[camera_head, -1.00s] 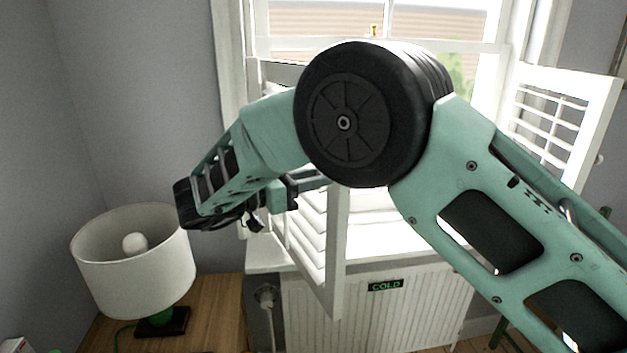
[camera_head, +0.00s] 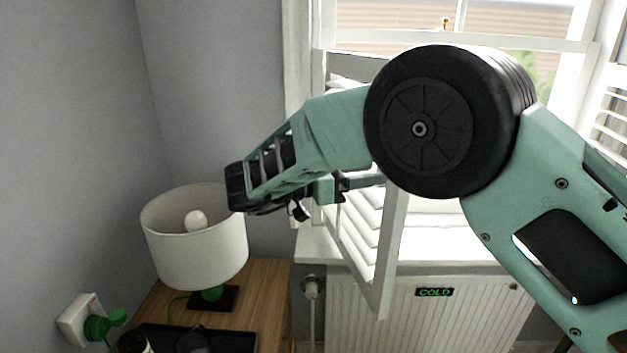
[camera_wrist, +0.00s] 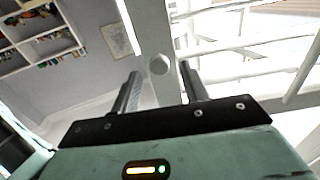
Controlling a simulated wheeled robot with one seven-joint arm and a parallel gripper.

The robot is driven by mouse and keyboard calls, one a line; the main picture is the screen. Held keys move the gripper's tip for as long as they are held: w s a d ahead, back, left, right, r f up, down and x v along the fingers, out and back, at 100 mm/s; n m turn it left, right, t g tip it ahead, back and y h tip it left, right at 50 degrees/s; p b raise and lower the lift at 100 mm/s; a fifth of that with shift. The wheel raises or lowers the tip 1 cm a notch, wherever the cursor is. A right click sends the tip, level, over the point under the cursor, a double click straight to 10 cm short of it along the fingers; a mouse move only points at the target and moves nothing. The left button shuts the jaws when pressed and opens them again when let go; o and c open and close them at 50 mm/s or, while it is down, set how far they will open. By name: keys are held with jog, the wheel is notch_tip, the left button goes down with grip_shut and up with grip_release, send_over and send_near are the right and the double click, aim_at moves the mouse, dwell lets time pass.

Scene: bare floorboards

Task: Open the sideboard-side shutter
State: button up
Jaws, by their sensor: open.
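The sideboard-side shutter is the white louvred left panel (camera_head: 362,235), standing out from the window at an angle, part open. Its upper part is hidden behind my arm. My gripper (camera_head: 372,181) is beside the panel near its free edge, fingers pointing right; the tips are partly hidden. In the wrist view the two fingers (camera_wrist: 160,82) are apart. A round white knob (camera_wrist: 158,65) on the white shutter stile (camera_wrist: 150,25) shows between and just beyond the fingertips. I cannot tell whether either finger touches it.
A wooden sideboard (camera_head: 268,300) stands at left with a white-shaded lamp (camera_head: 195,245), close below my wrist. A radiator (camera_head: 460,315) with a COLD sign is under the sill (camera_head: 320,245). The other shutter (camera_head: 612,105) stands out at right. Shelves (camera_wrist: 40,35) show in the wrist view.

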jog(key=b+v, duration=0.1)
jog(key=v, duration=1.2)
jog(key=shift+v, duration=1.25)
